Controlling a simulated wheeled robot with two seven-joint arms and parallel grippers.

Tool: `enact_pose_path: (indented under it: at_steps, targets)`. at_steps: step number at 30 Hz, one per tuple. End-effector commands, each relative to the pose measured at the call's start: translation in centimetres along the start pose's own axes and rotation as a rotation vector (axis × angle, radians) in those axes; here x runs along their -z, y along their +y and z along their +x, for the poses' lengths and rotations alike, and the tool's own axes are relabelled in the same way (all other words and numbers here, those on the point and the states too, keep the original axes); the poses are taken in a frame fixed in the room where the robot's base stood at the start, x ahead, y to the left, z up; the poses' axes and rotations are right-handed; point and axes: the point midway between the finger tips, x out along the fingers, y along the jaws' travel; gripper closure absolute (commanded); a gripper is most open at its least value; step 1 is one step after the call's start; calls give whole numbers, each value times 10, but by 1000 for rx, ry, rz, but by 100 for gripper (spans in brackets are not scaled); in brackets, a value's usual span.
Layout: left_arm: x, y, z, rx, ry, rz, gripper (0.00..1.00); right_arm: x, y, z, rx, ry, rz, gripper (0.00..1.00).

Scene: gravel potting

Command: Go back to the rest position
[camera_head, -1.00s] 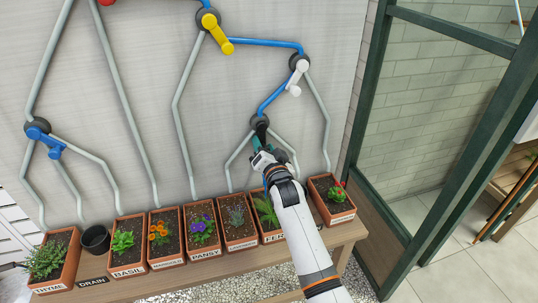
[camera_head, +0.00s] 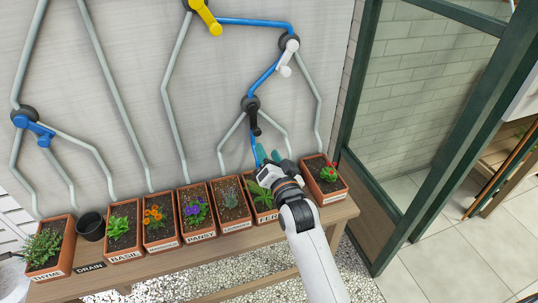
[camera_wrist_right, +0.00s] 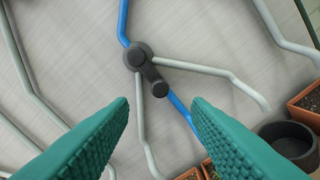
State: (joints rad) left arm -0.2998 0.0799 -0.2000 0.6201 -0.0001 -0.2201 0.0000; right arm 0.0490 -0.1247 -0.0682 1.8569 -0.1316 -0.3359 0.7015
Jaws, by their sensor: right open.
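My right gripper (camera_head: 272,158) is in front of the wall, just below and right of a black valve lever (camera_head: 253,122). Its green fingers are spread with nothing between them, as the right wrist view (camera_wrist_right: 160,104) also shows. The black lever (camera_wrist_right: 154,75) is apart from the fingers and points down along a blue pipe (camera_wrist_right: 180,108). My right arm reaches up from the bottom of the head view and hides part of the fern pot (camera_head: 262,200). My left gripper cannot be made out.
A row of labelled terracotta pots, including thyme (camera_head: 66,262), basil (camera_head: 121,250) and pansy (camera_head: 198,225), stands on a wooden bench (camera_head: 190,258). A black pot (camera_head: 90,228) is among them. Yellow (camera_head: 206,17), white (camera_head: 287,58) and blue (camera_head: 36,130) levers are on the wall. A green frame (camera_head: 358,130) stands right.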

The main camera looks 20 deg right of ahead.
Motion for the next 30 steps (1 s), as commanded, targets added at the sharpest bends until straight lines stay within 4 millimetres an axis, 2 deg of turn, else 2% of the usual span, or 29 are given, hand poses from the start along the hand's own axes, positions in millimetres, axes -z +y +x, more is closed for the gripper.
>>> enact_pose_path:
  at_steps: [8,11,13,14,17,18,21,24,30]
  targets:
    - [0,0,0,0,0,0,55,1,-1,-1,3,4,-3,56]
    - [0,0,0,0,0,0,55,8,-11,-11,39,48,-38,56]
    - [0,0,0,0,0,0,55,20,-27,-29,92,121,-92,56]
    - [0,0,0,0,0,0,55,27,-36,-40,120,165,-124,56]
    - [0,0,0,0,0,0,55,52,-66,-89,221,357,-257,56]
    - [0,0,0,0,0,0,55,61,-77,-111,255,441,-310,56]
    - [0,0,0,0,0,0,55,76,-95,-161,311,624,-421,56]
    - [0,0,0,0,0,0,55,85,-105,-201,339,770,-498,56]
    - [0,0,0,0,0,0,55,93,-115,-267,359,1005,-612,56]
